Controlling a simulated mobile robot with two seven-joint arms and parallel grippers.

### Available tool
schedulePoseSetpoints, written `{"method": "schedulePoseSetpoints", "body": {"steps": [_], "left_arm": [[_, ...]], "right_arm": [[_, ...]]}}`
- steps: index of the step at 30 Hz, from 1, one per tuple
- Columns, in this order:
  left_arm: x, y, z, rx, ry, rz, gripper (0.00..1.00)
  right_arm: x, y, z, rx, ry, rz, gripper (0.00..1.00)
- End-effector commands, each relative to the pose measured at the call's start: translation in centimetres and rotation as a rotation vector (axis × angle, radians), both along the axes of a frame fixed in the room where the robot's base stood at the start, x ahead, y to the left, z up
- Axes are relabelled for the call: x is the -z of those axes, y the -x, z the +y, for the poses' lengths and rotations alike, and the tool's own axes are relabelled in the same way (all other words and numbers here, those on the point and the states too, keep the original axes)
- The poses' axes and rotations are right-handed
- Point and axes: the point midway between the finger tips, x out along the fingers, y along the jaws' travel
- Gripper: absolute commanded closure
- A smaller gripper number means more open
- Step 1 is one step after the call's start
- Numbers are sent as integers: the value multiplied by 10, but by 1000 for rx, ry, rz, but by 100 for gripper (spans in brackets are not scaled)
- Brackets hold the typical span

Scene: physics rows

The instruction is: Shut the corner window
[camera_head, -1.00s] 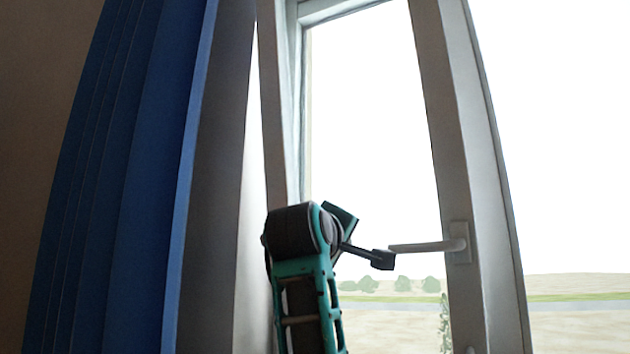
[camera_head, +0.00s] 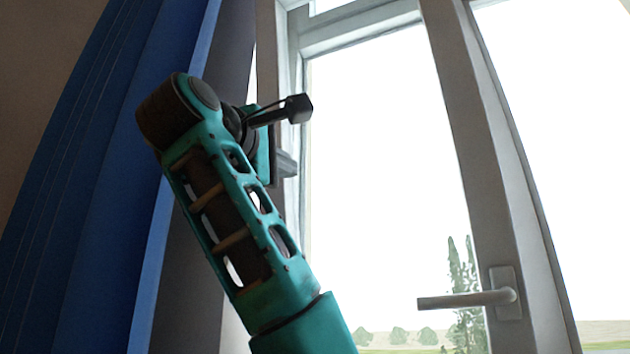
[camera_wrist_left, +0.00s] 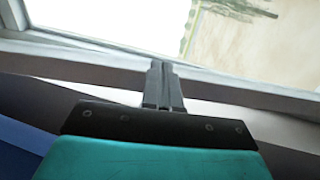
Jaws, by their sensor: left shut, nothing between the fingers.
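The corner window has a pale frame with a left upright (camera_head: 268,60) and a top rail (camera_head: 360,27). Its handle (camera_head: 470,299) lies level on the right upright (camera_head: 470,140), pointing left. I cannot tell from the frames how far the sash stands open. My left gripper (camera_head: 287,164) is at the left upright, well left of and above the handle, partly hidden behind my wrist. In the left wrist view, its fingers (camera_wrist_left: 162,85) are shut and empty, and overlap the frame bar (camera_wrist_left: 100,72); contact is unclear. My right gripper is out of view.
A blue curtain (camera_head: 110,170) hangs at the left, close beside my left arm. A brown wall (camera_head: 40,90) lies beyond it. Bushes and a field show outside through the glass. The space before the glass, between my arm and the handle, is clear.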

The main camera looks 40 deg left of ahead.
Motion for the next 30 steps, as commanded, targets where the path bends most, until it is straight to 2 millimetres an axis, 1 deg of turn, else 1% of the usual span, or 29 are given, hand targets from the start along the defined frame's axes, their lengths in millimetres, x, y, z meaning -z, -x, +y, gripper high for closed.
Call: {"method": "schedulePoseSetpoints", "body": {"steps": [1,9,15,18,21,30], "left_arm": [[-4,-11,3,0,0,6,100],[-15,-67,16,-1,0,6,100],[-21,-97,24,-1,0,3,100],[-22,-105,25,-1,-1,2,100],[-22,-109,26,-1,-1,0,100],[-22,-110,27,-1,-1,0,100]], "right_arm": [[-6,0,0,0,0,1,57],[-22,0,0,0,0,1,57],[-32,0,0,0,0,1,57],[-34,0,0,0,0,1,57],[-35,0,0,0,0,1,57],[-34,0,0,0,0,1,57]]}}
